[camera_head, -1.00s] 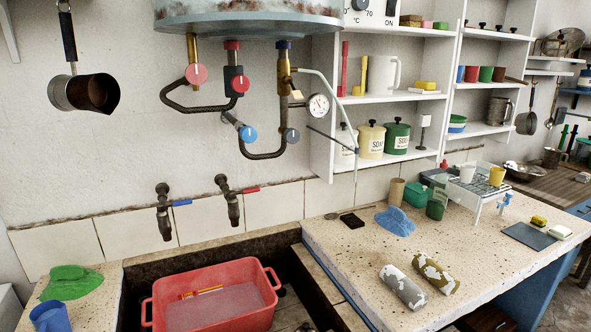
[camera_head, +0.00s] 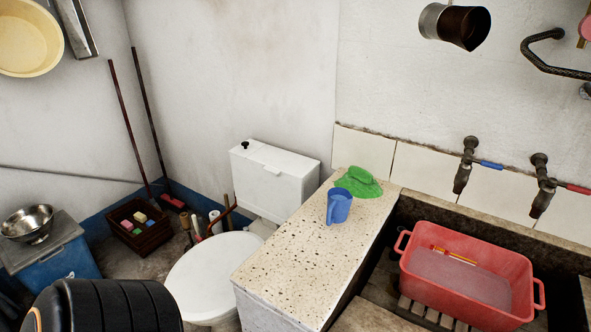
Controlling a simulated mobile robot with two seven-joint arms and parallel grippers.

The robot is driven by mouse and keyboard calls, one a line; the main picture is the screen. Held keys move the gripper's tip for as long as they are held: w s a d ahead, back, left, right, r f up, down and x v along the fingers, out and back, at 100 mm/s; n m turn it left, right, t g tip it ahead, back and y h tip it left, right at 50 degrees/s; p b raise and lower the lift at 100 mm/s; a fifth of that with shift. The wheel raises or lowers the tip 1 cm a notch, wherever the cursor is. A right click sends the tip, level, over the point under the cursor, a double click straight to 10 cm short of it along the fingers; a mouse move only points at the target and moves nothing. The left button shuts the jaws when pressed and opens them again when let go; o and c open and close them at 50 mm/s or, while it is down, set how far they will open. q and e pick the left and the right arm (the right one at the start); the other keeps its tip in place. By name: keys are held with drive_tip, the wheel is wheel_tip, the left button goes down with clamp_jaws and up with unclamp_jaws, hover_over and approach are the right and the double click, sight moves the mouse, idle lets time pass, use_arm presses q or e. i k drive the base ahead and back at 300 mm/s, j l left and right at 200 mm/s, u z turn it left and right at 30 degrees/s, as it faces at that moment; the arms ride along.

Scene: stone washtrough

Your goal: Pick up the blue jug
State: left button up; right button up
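The blue jug (camera_head: 339,206) stands upright on the speckled stone counter (camera_head: 290,255) left of the trough. It is small, with its handle toward the lower left. A crumpled green cloth (camera_head: 358,182) lies just behind it. Neither of my grippers shows in the head view. Nothing is holding the jug.
A red basin (camera_head: 468,280) with water sits in the trough to the right, below two wall taps (camera_head: 466,165). A white toilet (camera_head: 215,275) stands left of the counter. A crate (camera_head: 140,228) and metal bowl (camera_head: 28,223) are further left. The counter's front part is clear.

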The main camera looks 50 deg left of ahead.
sight(335, 210)
drive_tip(key=u, duration=1.3)
